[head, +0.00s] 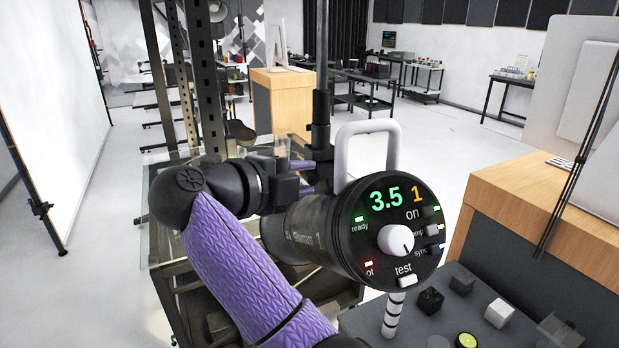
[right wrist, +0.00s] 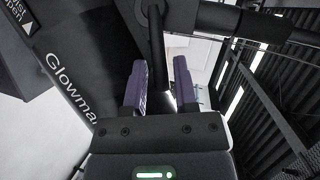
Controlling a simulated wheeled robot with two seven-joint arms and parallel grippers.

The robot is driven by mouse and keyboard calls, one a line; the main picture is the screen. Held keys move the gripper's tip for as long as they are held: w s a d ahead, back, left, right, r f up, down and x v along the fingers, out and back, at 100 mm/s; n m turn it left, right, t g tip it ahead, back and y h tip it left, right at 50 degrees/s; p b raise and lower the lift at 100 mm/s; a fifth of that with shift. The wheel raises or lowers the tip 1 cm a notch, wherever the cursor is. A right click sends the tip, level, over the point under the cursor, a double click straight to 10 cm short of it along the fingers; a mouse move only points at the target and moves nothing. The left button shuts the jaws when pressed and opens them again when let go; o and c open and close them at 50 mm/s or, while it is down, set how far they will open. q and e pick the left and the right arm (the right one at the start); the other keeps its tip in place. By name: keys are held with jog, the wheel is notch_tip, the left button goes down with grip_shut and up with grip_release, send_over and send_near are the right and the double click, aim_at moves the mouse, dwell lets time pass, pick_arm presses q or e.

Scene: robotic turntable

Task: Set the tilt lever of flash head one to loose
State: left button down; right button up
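Flash head one (head: 362,250) is a dark cylinder with a round control panel showing a green 3.5 and an orange 1, a white knob and a pale handle (head: 341,150) on top. In the right wrist view its body (right wrist: 75,75) fills the left side, lettered "Glowma...". My right gripper (head: 306,176) is at the far left side of the flash head, near the stand. In the right wrist view the right gripper (right wrist: 160,85) has its fingers apart, with a thin dark bar (right wrist: 156,50), possibly the tilt lever, between or just beyond them; contact cannot be told. The lever's setting is unclear. My left gripper is out of view.
A dark vertical stand pole (head: 320,110) rises behind the flash head. A metal-framed cart (head: 165,245) stands behind my right arm. Open floor lies beyond.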

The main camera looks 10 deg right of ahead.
jog(key=shift+a, duration=0.1)
grip_shut()
dwell(1.2)
